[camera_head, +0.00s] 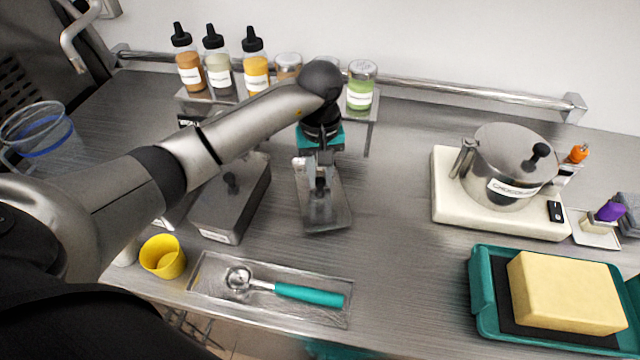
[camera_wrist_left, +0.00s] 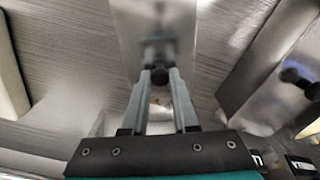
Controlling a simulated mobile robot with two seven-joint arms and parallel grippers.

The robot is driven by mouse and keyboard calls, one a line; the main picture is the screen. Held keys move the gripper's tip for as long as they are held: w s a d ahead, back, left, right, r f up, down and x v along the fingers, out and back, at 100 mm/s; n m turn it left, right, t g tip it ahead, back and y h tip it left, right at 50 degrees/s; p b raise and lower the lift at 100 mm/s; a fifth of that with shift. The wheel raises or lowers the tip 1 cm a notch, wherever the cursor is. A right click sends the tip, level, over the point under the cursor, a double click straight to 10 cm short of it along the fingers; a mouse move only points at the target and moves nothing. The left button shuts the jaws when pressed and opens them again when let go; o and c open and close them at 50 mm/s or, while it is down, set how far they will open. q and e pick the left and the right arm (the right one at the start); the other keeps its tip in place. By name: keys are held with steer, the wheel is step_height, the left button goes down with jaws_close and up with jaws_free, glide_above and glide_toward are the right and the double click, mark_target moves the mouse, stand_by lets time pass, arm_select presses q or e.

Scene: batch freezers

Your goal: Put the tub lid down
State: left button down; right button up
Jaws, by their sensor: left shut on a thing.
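The tub lid (camera_head: 325,215) is a flat rectangular steel plate with a black knob, in the middle of the counter in the head view. My left gripper (camera_head: 319,182) comes down over it from above and is shut on its knob. The wrist view shows the fingers (camera_wrist_left: 159,78) closed around the black knob, with the shiny lid (camera_wrist_left: 140,45) beyond them. The lid looks roughly level; I cannot tell whether it touches the counter (camera_head: 385,235). My right gripper is not in view.
A lidded grey tub (camera_head: 215,215) stands close to the left of the lid. A tray (camera_head: 205,285) with a teal-handled scoop lies in front. A steel pot (camera_head: 500,165) on a cream base stands to the right. Bottles (camera_head: 188,65) stand behind. The counter right of the lid is clear.

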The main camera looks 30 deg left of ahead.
mark_target(320, 180)
arm_select(q)
step_height(320, 180, down, 3)
steer(key=shift+f, duration=0.1)
steer(key=shift+f+b, duration=0.2)
steer(key=shift+b, duration=0.15)
steer(key=c, duration=0.7)
jaws_free()
steer(key=shift+r, duration=0.1)
steer(key=shift+r, duration=0.1)
